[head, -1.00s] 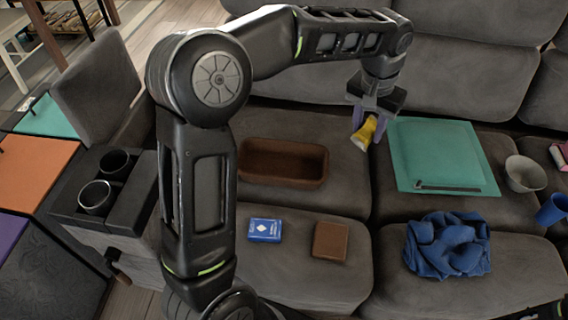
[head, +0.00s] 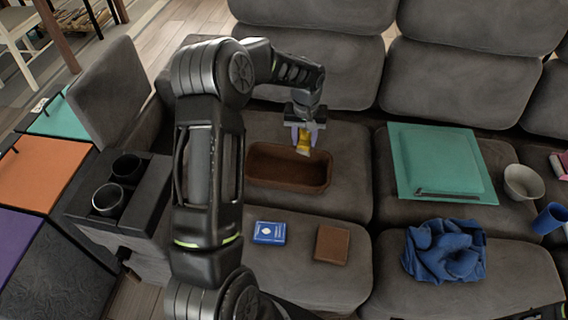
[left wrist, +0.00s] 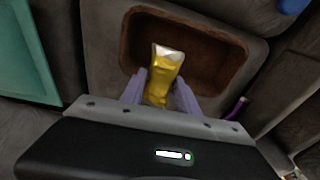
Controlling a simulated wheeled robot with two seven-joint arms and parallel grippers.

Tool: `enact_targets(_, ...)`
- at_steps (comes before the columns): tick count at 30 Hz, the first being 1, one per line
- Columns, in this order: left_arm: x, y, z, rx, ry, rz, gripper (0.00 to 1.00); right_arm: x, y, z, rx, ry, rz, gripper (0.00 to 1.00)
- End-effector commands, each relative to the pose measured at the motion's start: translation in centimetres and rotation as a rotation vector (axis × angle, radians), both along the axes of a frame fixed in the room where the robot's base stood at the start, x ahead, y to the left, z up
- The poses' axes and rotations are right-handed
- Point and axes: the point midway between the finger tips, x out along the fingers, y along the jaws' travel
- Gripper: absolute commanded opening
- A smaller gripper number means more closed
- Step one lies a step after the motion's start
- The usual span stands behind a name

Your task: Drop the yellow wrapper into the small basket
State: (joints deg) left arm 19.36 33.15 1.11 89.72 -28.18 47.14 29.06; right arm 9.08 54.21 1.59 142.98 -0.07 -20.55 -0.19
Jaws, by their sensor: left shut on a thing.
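The yellow wrapper (head: 303,143) is held in my left gripper (head: 302,133), which is shut on it. The small basket (head: 262,180) is a brown, open-topped box on the sofa seat. In the head view the wrapper hangs above the basket's far right part. In the left wrist view the wrapper (left wrist: 163,75) shows between the lilac fingers of my left gripper (left wrist: 160,90), over the basket (left wrist: 131,42), whose visible inside looks empty.
A teal folder (head: 440,165) lies right of the basket. A blue card box (head: 269,232) and a brown square (head: 331,244) lie in front. A blue cloth (head: 444,250), a beige bowl (head: 523,182) and a blue cup (head: 549,219) are further right.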

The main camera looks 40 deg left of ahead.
Motion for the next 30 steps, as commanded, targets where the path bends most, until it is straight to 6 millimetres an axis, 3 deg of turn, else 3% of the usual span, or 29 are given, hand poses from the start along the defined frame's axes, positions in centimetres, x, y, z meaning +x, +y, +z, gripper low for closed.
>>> enact_targets(3, -1.3, 3.2, -2.0, 0.005, 0.005, 0.083, 0.0, 0.0, 0.0, 1.1, 0.0, 0.0, 0.0, 0.33)
enact_targets(9, -2.4, 5.8, -3.9, 0.011, 0.001, 0.153, 0.0, 0.0, 0.0, 1.5, 0.0, 0.0, 0.0, 0.33)
enact_targets(23, -2.5, 6.0, -4.4, 0.011, 0.001, 0.159, 0.0, 0.0, 0.0, 1.3, 0.0, 0.0, 0.0, 0.33)
enact_targets(30, -2.5, 5.9, -6.4, 0.009, 0.001, 0.159, 0.0, 0.0, 0.0, 0.1, 0.0, 0.0, 0.0, 0.33)
